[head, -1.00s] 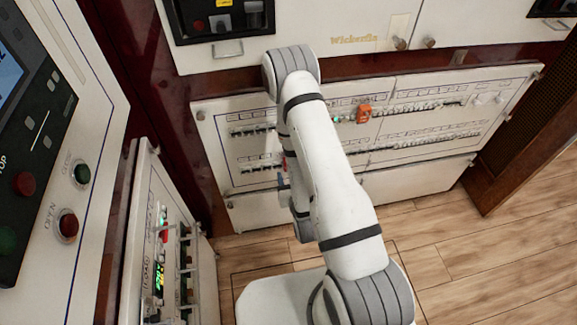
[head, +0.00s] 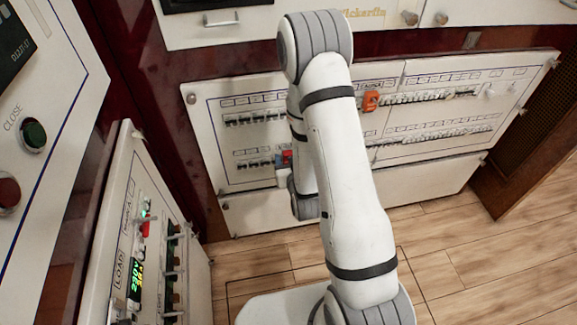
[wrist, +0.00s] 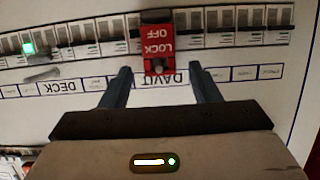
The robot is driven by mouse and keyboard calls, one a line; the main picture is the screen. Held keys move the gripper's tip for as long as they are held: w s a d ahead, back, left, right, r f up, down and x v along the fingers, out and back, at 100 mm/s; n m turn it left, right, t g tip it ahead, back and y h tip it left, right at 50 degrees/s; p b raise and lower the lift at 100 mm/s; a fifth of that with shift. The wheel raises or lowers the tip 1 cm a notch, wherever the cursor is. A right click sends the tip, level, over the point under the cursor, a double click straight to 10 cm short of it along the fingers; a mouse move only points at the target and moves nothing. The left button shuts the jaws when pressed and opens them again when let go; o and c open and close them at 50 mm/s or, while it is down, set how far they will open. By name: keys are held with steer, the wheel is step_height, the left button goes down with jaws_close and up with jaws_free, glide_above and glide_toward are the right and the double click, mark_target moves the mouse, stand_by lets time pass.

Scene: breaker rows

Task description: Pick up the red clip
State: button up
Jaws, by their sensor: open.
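The red clip (wrist: 159,48), lettered LOCK OFF and seen upside down, sits on a breaker row in the wrist view. Its lower end lies near the label DAVIT. It shows as a small red patch (head: 287,155) on the wall panel in the head view, beside my arm. My gripper (wrist: 160,71) is open, with one dark blue finger on each side of the clip's lower end and a gap on both sides. Whether the fingertips reach the clip's depth is hard to tell. In the head view my arm hides most of the gripper.
The breaker row (wrist: 90,48) runs on both sides of the clip, with a green light (wrist: 28,48) at left. An orange piece (head: 371,101) is on the panel's right half. A side panel (head: 120,235) stands open at left. Wooden floor (head: 470,245) is clear at right.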

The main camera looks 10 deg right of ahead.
steer(key=shift+w+f+b, duration=0.25)
steer(key=shift+f+b, duration=0.05)
steer(key=shift+b, duration=0.5)
steer(key=shift+r, duration=0.2)
steer(key=c, duration=1.1)
